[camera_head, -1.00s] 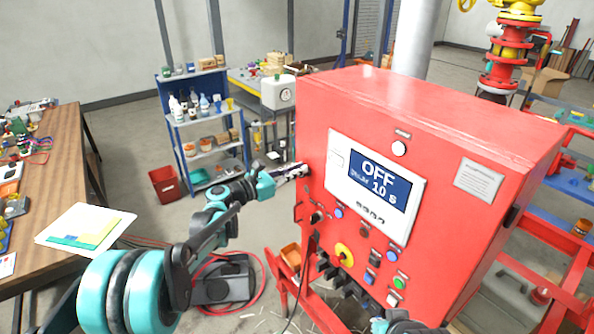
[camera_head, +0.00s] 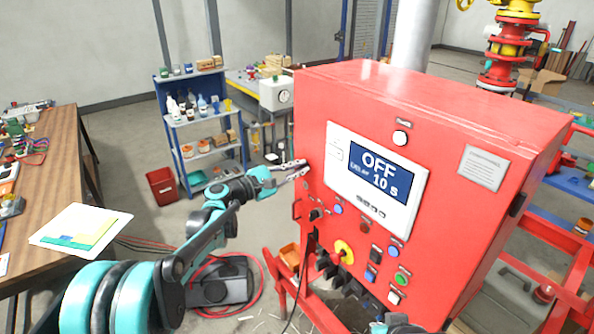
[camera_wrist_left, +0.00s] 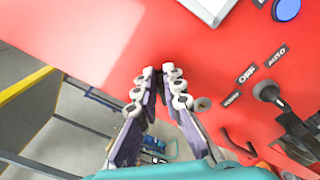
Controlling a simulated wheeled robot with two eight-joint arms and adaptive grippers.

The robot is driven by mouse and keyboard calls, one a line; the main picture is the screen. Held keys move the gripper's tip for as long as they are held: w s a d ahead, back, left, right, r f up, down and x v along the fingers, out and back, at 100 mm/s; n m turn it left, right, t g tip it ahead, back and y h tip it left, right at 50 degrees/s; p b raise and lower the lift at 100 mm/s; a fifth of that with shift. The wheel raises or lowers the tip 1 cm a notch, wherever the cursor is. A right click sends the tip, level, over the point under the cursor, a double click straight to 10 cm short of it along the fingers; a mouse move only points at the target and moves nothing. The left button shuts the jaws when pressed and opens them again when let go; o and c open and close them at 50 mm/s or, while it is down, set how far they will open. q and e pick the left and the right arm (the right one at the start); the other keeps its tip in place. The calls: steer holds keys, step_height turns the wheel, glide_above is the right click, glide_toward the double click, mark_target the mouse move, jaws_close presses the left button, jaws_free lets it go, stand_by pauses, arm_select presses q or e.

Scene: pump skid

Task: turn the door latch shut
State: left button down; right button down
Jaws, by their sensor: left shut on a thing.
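The red control cabinet (camera_head: 455,110) stands right of centre, its front with the screen facing me. My left gripper (camera_head: 303,169) is at the left edge of that front, left of the screen. In the left wrist view the two fingertips (camera_wrist_left: 159,72) point at the red panel, close together with a narrow gap between them. They are shut on the door latch, which is mostly hidden between the fingers, so I cannot read its angle. My right gripper's jaws are out of view.
A red bracket handle (camera_head: 297,210) and a black selector switch (camera_head: 317,215) sit just below the gripper. Buttons and a yellow-ringed knob (camera_head: 344,250) are lower on the panel. A wooden table (camera_head: 62,160) stands left, a blue shelf (camera_head: 187,142) behind.

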arm_select(q)
steer(key=m, duration=0.2)
steer(key=m+b, duration=0.1)
steer(key=m, duration=0.1)
steer(key=shift+s+d+f+m, duration=0.15)
steer(key=shift+f+m, duration=0.15)
steer(key=shift+f, duration=0.1)
steer(key=shift+f+m+b, duration=0.15)
steer(key=shift+m+b, duration=0.15)
steer(key=shift+m, duration=0.8)
steer(key=shift+f+m+b, duration=0.1)
steer(key=shift+m+b, duration=0.15)
steer(key=shift+m, duration=0.85)
steer(key=c, duration=1.6)
jaws_free()
steer(key=shift+c, duration=0.2)
steer(key=shift+d, duration=0.1)
steer(key=v, duration=1.2)
